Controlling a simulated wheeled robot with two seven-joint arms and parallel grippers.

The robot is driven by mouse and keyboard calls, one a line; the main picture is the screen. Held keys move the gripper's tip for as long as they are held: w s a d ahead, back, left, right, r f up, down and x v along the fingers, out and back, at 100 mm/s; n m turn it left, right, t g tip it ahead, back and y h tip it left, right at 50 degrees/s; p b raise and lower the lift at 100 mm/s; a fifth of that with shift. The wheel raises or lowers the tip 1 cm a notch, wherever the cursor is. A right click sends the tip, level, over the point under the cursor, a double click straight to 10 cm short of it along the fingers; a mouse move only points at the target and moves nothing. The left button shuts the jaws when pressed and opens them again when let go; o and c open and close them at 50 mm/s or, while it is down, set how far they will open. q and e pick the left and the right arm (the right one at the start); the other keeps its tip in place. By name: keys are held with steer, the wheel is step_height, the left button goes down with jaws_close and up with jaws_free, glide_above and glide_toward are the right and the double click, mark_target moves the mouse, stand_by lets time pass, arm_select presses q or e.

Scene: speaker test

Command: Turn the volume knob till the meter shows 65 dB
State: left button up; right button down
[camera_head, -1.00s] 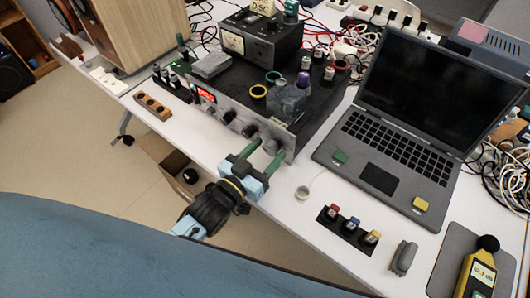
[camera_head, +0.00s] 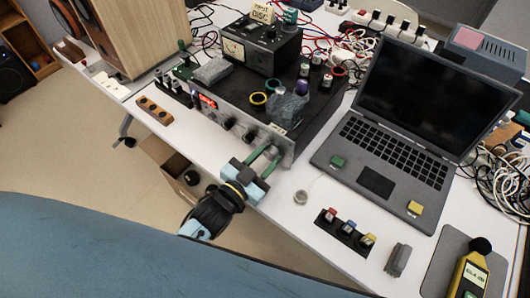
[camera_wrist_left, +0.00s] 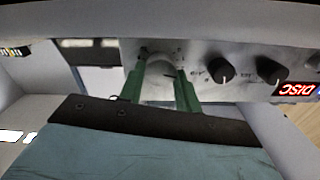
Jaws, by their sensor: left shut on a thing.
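The grey amplifier (camera_head: 225,112) stands on the white table, its front panel facing me. My left gripper (camera_head: 266,156) is at the right end of that panel, its green fingers shut on the large silver volume knob. In the left wrist view, the knob (camera_wrist_left: 160,72) sits between the fingertips, with a dark mark on its face. The yellow sound meter (camera_head: 471,274) lies on a dark mat at the bottom right. Its small display is hard to read and looks like about 61 dB. My right gripper is not in view.
Two black knobs (camera_wrist_left: 221,75) sit beside the volume knob on the panel. An open laptop (camera_head: 400,130) stands to the right. A strip with red, blue and yellow caps (camera_head: 342,232) and a small grey object (camera_head: 398,260) lie near the front edge.

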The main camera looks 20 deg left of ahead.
arm_select(q)
steer(key=shift+m, duration=0.5)
steer(key=o, duration=0.6)
steer(key=shift+c, duration=0.2)
steer(key=o, duration=0.4)
steer(key=shift+s, duration=0.2)
steer(key=p+v, duration=0.1)
steer(key=v, duration=1.2)
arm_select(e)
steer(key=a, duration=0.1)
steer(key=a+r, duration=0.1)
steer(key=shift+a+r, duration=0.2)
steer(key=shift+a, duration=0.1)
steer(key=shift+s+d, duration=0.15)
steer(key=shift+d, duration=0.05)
